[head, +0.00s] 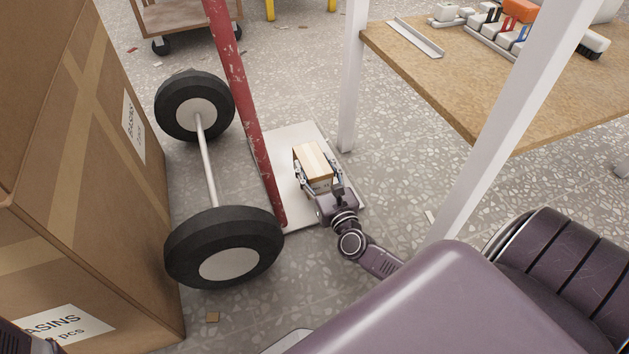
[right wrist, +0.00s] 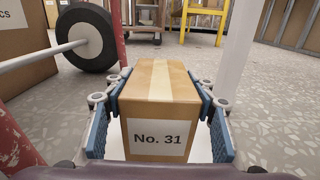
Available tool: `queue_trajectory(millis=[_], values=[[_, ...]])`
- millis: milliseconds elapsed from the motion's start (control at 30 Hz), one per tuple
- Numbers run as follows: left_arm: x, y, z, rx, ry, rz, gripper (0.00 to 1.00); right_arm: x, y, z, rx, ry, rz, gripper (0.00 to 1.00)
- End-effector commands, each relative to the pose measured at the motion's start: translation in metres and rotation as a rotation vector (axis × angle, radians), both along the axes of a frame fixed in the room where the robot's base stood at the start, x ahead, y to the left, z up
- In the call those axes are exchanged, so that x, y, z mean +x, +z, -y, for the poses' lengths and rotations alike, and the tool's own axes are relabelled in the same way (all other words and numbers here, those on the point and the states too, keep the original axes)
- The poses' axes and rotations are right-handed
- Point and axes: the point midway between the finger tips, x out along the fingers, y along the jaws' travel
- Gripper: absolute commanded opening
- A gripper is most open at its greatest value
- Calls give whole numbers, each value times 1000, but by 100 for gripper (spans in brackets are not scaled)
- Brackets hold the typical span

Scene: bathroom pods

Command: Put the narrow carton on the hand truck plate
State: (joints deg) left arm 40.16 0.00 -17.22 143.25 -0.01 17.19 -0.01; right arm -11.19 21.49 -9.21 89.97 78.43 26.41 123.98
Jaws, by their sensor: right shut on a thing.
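The narrow carton (head: 313,160) is a small brown box with a pale tape strip on top. In the right wrist view the carton (right wrist: 158,105) shows a white label reading "No. 31". My right gripper (head: 318,172) is shut on it, with blue finger pads (right wrist: 213,112) on both sides. The carton is over the pale hand truck plate (head: 286,140), right of the red frame; I cannot tell whether it touches the plate. The hand truck has a worn red frame bar (head: 236,85) and black wheels (head: 224,245). My left gripper is not in view.
Large cartons (head: 95,190) stand at the left beside the wheels. A workbench (head: 470,85) with white legs stands close on the right, one leg (head: 352,80) near the plate. A wheeled cart (head: 180,25) is at the back. Small scraps lie on the speckled floor.

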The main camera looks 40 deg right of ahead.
Motion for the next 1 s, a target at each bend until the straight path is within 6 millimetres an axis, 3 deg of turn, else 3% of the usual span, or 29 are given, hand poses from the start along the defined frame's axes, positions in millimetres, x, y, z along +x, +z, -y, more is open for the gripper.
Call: queue_trajectory(millis=[167,433,867,900,1000], values=[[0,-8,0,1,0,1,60,1,-7,0,-1,0,5,13],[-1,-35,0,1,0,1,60,1,-41,0,-2,-1,5,13],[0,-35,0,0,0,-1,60,1,-45,0,-2,-1,4,13],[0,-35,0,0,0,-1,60,0,-46,0,0,0,0,56],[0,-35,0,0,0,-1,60,0,-46,0,0,0,0,67]])
